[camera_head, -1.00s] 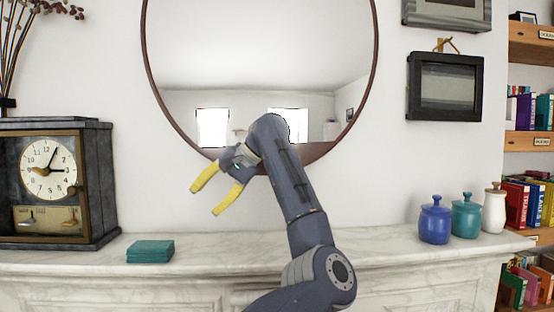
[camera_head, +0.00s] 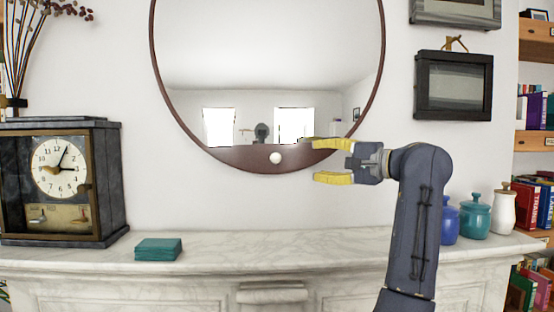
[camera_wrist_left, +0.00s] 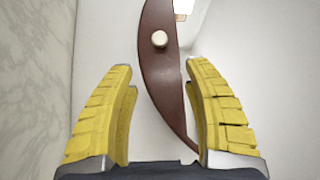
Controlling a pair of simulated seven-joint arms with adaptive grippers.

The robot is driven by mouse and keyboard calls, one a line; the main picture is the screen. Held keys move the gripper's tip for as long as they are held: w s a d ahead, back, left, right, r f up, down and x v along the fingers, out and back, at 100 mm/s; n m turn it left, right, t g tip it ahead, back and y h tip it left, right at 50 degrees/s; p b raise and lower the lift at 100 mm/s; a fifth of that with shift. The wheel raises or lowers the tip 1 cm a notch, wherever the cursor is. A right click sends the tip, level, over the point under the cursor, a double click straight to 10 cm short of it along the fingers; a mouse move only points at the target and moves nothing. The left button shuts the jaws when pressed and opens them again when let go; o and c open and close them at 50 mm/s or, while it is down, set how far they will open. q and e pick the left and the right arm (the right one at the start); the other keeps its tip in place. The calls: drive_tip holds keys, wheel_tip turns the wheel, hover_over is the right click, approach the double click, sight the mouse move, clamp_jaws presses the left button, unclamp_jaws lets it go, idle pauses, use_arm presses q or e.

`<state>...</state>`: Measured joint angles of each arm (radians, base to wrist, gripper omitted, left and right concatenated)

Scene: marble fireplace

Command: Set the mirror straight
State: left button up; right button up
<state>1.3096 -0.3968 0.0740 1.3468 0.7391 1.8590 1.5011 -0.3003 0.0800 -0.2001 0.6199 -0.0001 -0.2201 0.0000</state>
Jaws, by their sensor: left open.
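The round mirror (camera_head: 268,70) hangs on the white wall; its top is out of view. It has a dark reddish-brown frame, wide at the bottom, with a white knob (camera_head: 275,158) there. I cannot tell how far it is tilted. My left gripper (camera_head: 318,161) is open and empty at the lower right of the mirror, its yellow fingers pointing left toward the knob, still apart from it. In the left wrist view, the knob (camera_wrist_left: 159,39) and the wide part of the frame (camera_wrist_left: 160,75) show ahead, between the lines of the fingers. My right gripper is not in view.
The marble mantel (camera_head: 330,245) runs below, bare in its middle. A dark clock (camera_head: 60,180) and a teal box (camera_head: 158,249) stand at left. Blue, teal and white jars (camera_head: 476,215) stand at right, the blue one partly behind my arm. A framed picture (camera_head: 454,85) hangs at right.

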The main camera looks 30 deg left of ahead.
sight(279, 158)
use_arm(q)
drive_tip(key=w+a, duration=0.1)
drive_tip(key=a, duration=0.9)
drive_tip(key=w+a, duration=0.1)
drive_tip(key=a, duration=0.4)
drive_tip(key=shift+w+a+f, duration=0.2)
drive_tip(key=shift+w+f, duration=0.1)
drive_tip(key=shift+c, duration=0.3)
clamp_jaws()
